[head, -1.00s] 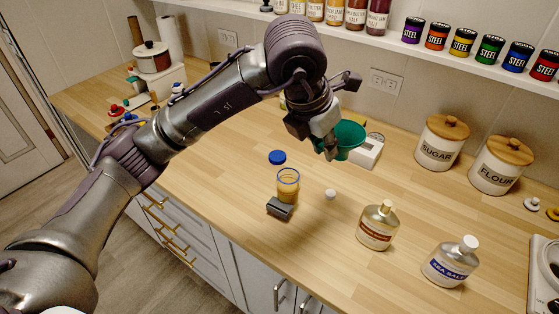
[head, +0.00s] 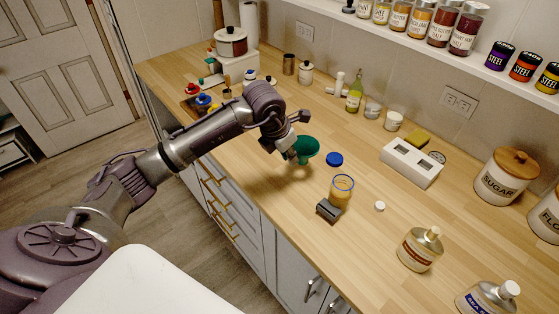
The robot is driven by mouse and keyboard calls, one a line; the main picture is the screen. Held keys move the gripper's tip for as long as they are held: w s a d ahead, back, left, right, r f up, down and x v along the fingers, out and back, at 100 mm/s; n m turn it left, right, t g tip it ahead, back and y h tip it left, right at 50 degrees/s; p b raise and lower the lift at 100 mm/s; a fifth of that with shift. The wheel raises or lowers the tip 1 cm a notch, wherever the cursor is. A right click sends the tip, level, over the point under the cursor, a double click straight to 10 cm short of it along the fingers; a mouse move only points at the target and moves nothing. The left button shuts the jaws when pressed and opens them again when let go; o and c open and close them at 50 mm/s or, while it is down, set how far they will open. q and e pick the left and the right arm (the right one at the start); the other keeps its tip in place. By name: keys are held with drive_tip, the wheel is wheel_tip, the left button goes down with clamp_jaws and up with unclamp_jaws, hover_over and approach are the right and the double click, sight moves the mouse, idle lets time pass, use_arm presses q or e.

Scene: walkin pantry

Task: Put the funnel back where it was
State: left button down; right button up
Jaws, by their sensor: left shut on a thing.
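The green funnel (head: 305,150) is in my left gripper (head: 289,155), in the middle of the head view. The gripper is shut on it and holds it above the wooden counter, near the counter's front edge. The gripper hides part of the funnel's left side. An open glass jar (head: 341,191) with a blue rim and tan contents stands to the right and nearer. A blue lid (head: 335,159) lies flat on the counter just right of the funnel. My right gripper is not in view.
A dark grey block (head: 328,210) and a small white cap (head: 380,206) lie near the jar. A white two-hole holder (head: 411,164) stands behind right. Labelled bottles (head: 420,249) stand front right. Small colourful items (head: 204,101) crowd the far left. The counter right of the jar is fairly clear.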

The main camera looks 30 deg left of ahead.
use_arm(q)
drive_tip(key=a+f, duration=0.1)
drive_tip(key=a+f+p, duration=0.1)
drive_tip(key=f, duration=0.1)
drive_tip(key=a+f+p, duration=0.1)
drive_tip(key=f, duration=0.1)
drive_tip(key=shift+a+f, duration=0.1)
drive_tip(key=shift+f, duration=0.4)
drive_tip(key=shift+w, duration=0.1)
drive_tip(key=shift+f, duration=0.1)
drive_tip(key=c, duration=1.1)
unclamp_jaws()
